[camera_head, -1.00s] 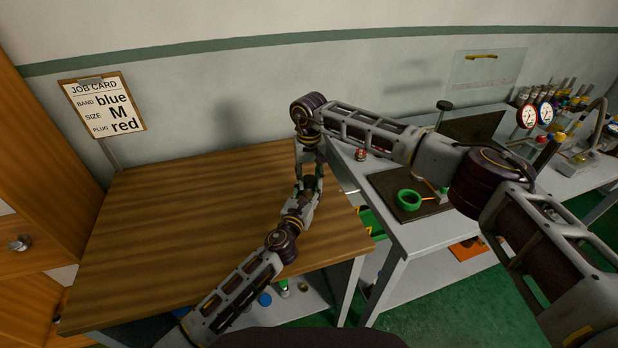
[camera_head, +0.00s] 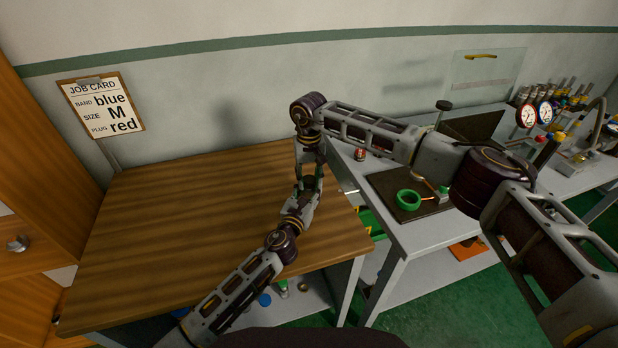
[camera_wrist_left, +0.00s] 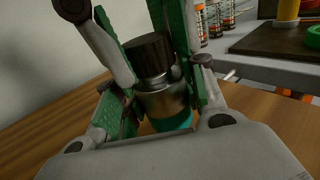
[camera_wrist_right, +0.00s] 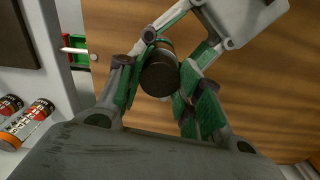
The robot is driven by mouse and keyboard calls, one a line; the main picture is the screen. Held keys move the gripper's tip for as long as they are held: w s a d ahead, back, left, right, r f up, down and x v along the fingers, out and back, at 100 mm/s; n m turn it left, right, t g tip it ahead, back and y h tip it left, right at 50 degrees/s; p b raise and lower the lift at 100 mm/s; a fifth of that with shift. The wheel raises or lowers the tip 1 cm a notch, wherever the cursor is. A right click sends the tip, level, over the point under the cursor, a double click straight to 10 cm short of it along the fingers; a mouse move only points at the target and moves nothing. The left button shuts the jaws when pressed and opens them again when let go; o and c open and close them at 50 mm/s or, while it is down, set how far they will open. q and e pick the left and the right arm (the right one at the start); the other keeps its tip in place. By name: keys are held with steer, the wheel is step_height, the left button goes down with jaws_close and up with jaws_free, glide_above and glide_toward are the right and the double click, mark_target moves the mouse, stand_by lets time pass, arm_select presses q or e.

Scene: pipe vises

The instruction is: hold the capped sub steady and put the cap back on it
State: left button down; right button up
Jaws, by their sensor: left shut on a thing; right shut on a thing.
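The capped sub (camera_wrist_left: 163,98) is a short shiny metal cylinder with a teal lower part, held above the wooden table. My left gripper (camera_head: 304,194) is shut on its body from the near side. The dark ribbed cap (camera_wrist_left: 148,52) sits at the sub's top end, looking slightly tilted in the left wrist view; whether it is fully seated cannot be told. My right gripper (camera_head: 309,174) comes from above and is shut on the cap, which also shows as a dark round end in the right wrist view (camera_wrist_right: 160,76).
The wooden table (camera_head: 180,220) is clear around the grippers. A grey bench (camera_head: 400,235) on the right carries a dark mat, a green ring (camera_head: 409,200), a small can (camera_head: 360,153) and gauges (camera_head: 528,115). A job card (camera_head: 102,105) reads blue, M, red.

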steer(key=shift+s+d+f, duration=0.1)
steer(key=shift+s+f, duration=0.15)
steer(key=shift+f, duration=0.35)
steer(key=shift+s+d+f, duration=0.1)
steer(key=shift+s+f, duration=0.1)
steer(key=shift+f, duration=0.35)
stand_by(0.4)
steer(key=shift+w+r, duration=0.1)
steer(key=shift+r, duration=0.3)
stand_by(2.1)
steer(key=shift+w+d+f, duration=0.1)
steer(key=shift+d+f, duration=0.1)
steer(key=shift+f, duration=0.2)
stand_by(1.3)
steer(key=o, duration=0.5)
steer(key=shift+c, duration=0.2)
steer(key=shift+o, duration=1.1)
steer(key=shift+w+a+f, duration=0.1)
steer(key=shift+o, duration=1.3)
steer(key=shift+s, duration=0.2)
step_height(320, 180, up, 15)
steer(key=m, duration=0.3)
steer(key=shift+w+a, duration=0.25)
steer(key=shift+w, duration=0.05)
